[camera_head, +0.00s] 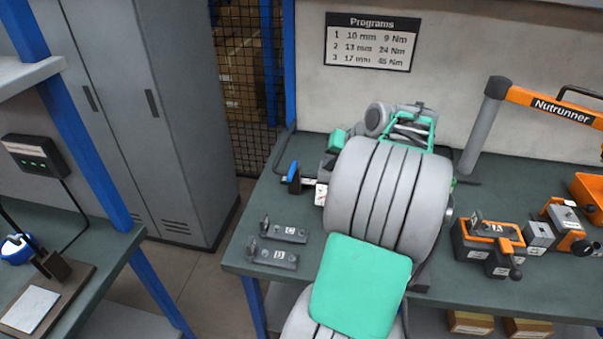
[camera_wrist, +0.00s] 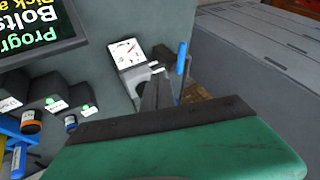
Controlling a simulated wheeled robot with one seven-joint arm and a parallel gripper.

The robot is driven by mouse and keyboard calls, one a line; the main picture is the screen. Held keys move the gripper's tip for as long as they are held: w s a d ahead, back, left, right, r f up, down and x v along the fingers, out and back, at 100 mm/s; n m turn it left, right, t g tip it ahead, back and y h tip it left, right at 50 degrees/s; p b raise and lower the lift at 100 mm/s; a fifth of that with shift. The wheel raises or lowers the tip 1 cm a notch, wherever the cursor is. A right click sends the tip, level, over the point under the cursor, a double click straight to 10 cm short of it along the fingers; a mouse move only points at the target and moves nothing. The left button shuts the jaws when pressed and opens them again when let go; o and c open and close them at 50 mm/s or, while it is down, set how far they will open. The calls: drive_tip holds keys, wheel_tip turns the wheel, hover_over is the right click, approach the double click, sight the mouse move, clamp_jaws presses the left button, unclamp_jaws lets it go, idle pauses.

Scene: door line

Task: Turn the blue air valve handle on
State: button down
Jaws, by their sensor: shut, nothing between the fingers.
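The blue air valve handle (camera_head: 292,172) stands upright at the left end of the workbench, on a pale pipe fitting. It also shows in the wrist view (camera_wrist: 182,58) as a narrow blue bar, just right of my fingertips. My gripper (camera_wrist: 158,84) is shut and empty, with its dark fingers pointing toward the valve. Whether a finger touches the handle I cannot tell. In the head view my gripper is mostly hidden behind my arm. The fingers cover part of the valve body in the wrist view.
Two dark fixtures with labels (camera_head: 284,232) lie on the bench's front left. An orange-topped device (camera_head: 488,240) and the Nutrunner arm (camera_head: 560,107) are on the right. A grey locker (camera_head: 150,110) stands left beyond a floor gap.

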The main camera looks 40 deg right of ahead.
sight(292, 172)
drive_tip(key=w+a+f+p, duration=0.2)
drive_tip(key=w+f, duration=0.6)
drive_tip(key=w, duration=0.1)
drive_tip(key=shift+a, duration=0.15)
